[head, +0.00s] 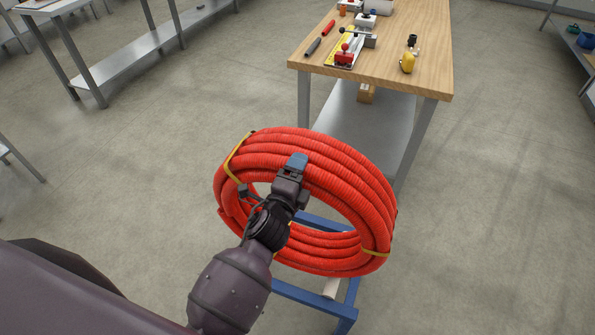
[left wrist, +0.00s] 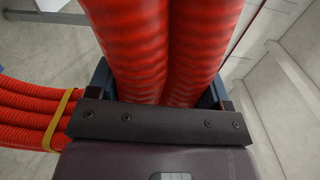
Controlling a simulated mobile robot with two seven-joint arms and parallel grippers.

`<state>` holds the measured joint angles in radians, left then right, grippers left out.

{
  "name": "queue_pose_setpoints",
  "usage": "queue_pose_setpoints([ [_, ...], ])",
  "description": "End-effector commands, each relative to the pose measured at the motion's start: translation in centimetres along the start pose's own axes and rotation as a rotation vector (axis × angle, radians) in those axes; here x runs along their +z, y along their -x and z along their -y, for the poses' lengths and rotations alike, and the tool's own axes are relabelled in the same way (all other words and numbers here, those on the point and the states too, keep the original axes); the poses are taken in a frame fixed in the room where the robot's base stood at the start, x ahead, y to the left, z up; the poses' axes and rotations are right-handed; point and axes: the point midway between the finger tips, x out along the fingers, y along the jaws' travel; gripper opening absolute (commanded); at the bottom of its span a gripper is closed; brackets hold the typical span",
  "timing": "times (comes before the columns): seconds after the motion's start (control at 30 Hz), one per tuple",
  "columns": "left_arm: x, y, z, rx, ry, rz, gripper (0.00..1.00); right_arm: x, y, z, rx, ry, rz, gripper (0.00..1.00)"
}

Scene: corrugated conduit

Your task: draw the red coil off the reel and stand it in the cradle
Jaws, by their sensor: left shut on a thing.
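The red corrugated coil (head: 345,165) is a thick ring tied with yellow bands. It is tilted in the middle of the head view. My left gripper (head: 294,163) is shut on the coil's upper left part, with its arm coming in from the lower left. In the left wrist view, red corrugated tubes (left wrist: 165,45) run between the fingers of my left gripper (left wrist: 162,92). A blue frame (head: 345,311) with a pale rod (head: 330,289) shows beneath the coil, mostly hidden by it. I cannot tell whether the coil touches the frame. My right gripper is not in view.
A wooden-topped workbench (head: 436,62) stands behind the coil, with tools, a red clamp (head: 345,57) and a yellow tape measure (head: 408,63) on it. A grey metal bench (head: 125,58) stands at the upper left. The concrete floor (head: 500,220) is clear to the right.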

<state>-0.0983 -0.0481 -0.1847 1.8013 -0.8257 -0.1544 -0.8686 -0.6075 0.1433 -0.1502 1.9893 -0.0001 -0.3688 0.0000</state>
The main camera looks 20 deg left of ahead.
Motion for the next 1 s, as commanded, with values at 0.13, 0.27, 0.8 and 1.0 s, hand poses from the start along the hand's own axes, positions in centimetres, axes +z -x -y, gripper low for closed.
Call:
queue_pose_setpoints([
  [0.13,-0.1,-0.1,0.6,-0.013,0.0,-0.003,0.16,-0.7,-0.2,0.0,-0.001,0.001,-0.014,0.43],
  [0.27,-0.1,-0.1,0.6,-0.012,0.0,-0.003,0.83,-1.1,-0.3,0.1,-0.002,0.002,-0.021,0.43],
  [0.8,0.0,1.2,0.0,0.001,0.0,0.0,1.0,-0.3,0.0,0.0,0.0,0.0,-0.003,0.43],
  [1.0,0.0,2.5,0.0,0.002,0.0,0.001,1.0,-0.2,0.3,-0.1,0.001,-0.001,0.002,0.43],
])
